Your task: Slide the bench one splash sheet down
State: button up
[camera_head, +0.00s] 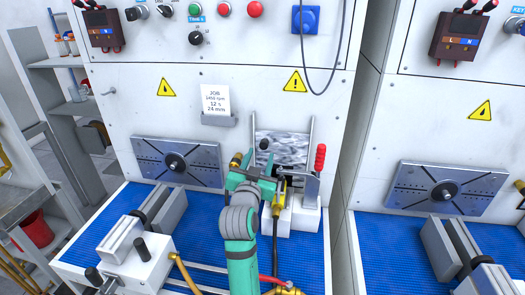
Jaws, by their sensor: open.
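The splash sheet (290,149) looks like a grey, mottled panel between two upright rails (311,145) on bench one, in the head view. It has a dark round knob (264,145) near its left side. The sheet's lower part is partly hidden behind my green gripper and the fittings there. My gripper (252,168) is open, just below and in front of the knob. I cannot tell whether it touches the knob or sheet.
A red-handled clamp (320,158) stands right of the sheet, and a yellow fitting (280,196) is close beside my gripper. A slotted plate (140,162) is at left. A job card (215,99) hangs above. A second bench (450,255) is at right.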

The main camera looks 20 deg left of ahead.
jog(key=shift+v, duration=1.55)
